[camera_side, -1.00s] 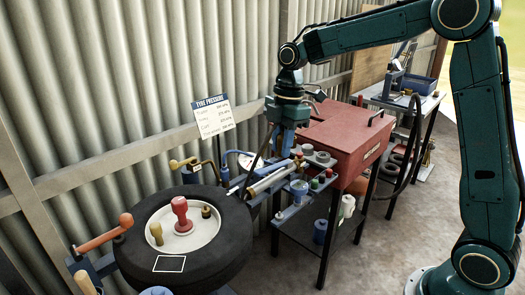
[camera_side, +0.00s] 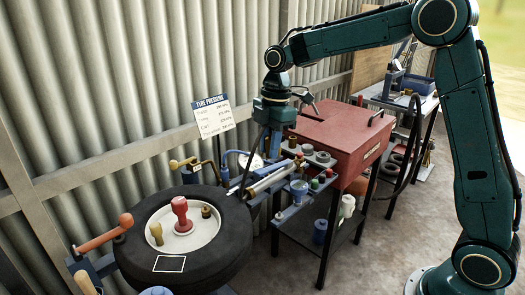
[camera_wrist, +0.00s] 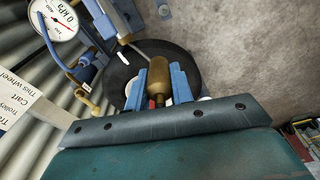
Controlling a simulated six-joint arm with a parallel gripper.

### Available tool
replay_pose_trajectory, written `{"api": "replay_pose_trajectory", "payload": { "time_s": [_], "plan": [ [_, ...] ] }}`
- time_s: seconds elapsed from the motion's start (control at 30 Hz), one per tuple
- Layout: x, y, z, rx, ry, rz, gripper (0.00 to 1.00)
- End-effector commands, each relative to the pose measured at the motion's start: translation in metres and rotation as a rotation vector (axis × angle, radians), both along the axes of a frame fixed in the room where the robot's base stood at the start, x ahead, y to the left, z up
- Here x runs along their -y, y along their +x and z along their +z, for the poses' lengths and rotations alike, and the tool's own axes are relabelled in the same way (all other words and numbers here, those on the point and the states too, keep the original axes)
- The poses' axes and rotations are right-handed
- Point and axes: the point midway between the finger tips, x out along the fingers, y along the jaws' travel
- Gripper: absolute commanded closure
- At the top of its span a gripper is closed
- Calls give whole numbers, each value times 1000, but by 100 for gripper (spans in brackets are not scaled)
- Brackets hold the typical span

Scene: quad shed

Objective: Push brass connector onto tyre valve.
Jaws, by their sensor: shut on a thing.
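My gripper (camera_wrist: 159,82) is shut on the brass connector (camera_wrist: 158,75), whose rounded body stands between the blue fingers in the wrist view. In the side view my gripper (camera_side: 270,148) hangs above the tool rail, right of the tyre and apart from it; the connector cannot be made out there. The black tyre (camera_side: 205,265) lies flat at the left around a pale wheel disc (camera_side: 190,245). On the disc stand a red knob (camera_side: 181,214), a brass-yellow post (camera_side: 156,233) and a small dark brass fitting (camera_side: 206,211). I cannot tell which of these is the tyre valve.
A rail with tools and cups (camera_side: 299,187) runs between the tyre and a red cabinet (camera_side: 335,140). A pressure gauge (camera_wrist: 55,20) and a blue hose show in the wrist view.

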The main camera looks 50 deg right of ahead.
Motion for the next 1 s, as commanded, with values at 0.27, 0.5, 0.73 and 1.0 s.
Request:
{"api": "replay_pose_trajectory", "payload": {
  "time_s": [0.27, 0.5, 0.73, 1.0],
  "plan": [
    [-39, 48, -26, -2, -1, 4, 100],
    [-83, 85, -55, -3, 0, 4, 100],
    [-118, 107, -78, -1, 0, 2, 100],
    [-133, 116, -89, 0, 0, 0, 100]
  ]
}}
